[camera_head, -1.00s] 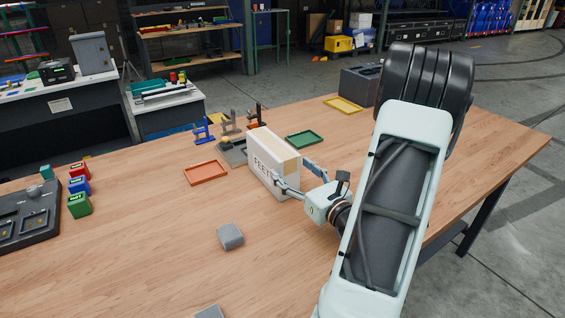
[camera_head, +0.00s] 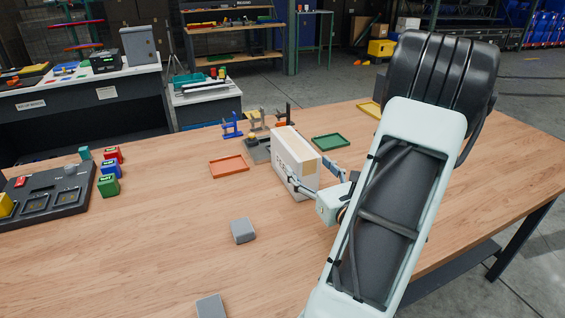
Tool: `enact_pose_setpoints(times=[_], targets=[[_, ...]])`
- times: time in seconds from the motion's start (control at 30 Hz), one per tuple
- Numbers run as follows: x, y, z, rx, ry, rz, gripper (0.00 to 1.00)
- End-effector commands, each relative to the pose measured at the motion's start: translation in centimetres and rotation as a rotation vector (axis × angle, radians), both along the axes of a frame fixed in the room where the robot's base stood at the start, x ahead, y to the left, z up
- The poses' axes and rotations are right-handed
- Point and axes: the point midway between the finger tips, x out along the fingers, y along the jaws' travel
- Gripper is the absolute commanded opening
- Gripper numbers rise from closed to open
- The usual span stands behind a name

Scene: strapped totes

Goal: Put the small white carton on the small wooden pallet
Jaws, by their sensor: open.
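The white carton (camera_head: 291,165) stands upright on the wooden table, with dark lettering on its side and a tan strip on top. My gripper (camera_head: 311,173) reaches it from the right at low height. Its jaws are open, one finger along the lettered near side and the other by the far right side, so they straddle the carton. I cannot tell whether either finger touches it. My arm hides part of the table at right. I see no wooden pallet in this view.
An orange tray (camera_head: 229,167) and a green tray (camera_head: 330,141) lie near the carton, with a small grey stand (camera_head: 258,150) behind it. Grey blocks (camera_head: 243,230) lie in front. Coloured blocks (camera_head: 109,186) and a dark panel (camera_head: 45,205) are at left. The front middle is mostly clear.

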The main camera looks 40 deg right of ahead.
Motion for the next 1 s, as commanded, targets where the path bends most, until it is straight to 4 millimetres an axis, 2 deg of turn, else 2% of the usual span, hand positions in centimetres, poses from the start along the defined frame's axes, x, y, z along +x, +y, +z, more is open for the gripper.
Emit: enact_pose_setpoints(times=[0.2, 0.47, 0.7, 0.8, 1.0], targets=[[3.4, -1.0, 0.0, 0.001, -0.001, 0.003, 0.71], [5.4, -1.9, 0.0, 0.001, -0.001, 0.002, 0.71], [8.6, -3.5, -0.1, 0.000, -0.001, 0.003, 0.71], [9.2, -3.7, -0.1, 0.002, -0.001, 0.002, 0.71], [9.4, -3.8, -0.1, 0.001, 0.000, 0.001, 0.71]])
